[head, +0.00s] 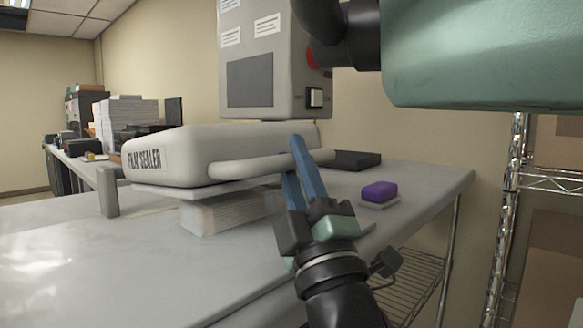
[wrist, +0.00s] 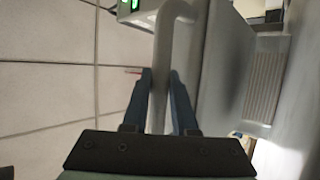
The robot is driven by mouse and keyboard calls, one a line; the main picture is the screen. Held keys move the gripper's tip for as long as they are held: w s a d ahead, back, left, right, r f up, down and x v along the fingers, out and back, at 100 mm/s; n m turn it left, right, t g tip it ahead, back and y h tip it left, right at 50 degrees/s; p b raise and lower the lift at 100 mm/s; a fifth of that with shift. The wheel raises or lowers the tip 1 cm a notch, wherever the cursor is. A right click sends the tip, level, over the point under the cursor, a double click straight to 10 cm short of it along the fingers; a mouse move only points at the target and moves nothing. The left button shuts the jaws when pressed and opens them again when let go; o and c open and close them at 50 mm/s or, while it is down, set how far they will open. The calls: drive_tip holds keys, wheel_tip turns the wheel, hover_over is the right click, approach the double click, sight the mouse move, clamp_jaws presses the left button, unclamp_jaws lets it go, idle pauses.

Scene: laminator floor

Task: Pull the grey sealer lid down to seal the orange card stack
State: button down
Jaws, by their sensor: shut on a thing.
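The grey sealer lid (head: 205,143), labelled FILM SEALER, sits nearly level on the table with a rounded bar handle (head: 245,166) along its front. In the head view my gripper (head: 295,160) has its blue fingers on either side of the handle's right part. The wrist view shows the handle (wrist: 162,85) between the fingers of my gripper (wrist: 161,76). A pale layered stack (head: 225,212) is under the lid; I cannot tell whether they touch. No orange card stack shows; it may be hidden.
A purple block (head: 379,191) on a pale pad is right of my gripper. A dark flat item (head: 356,160) lies behind it. A grey post (head: 108,192) stands left of the lid. A tall grey machine box (head: 250,80) rises behind. The table's front left is clear.

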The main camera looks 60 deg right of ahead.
drive_tip(key=shift+f, duration=0.4)
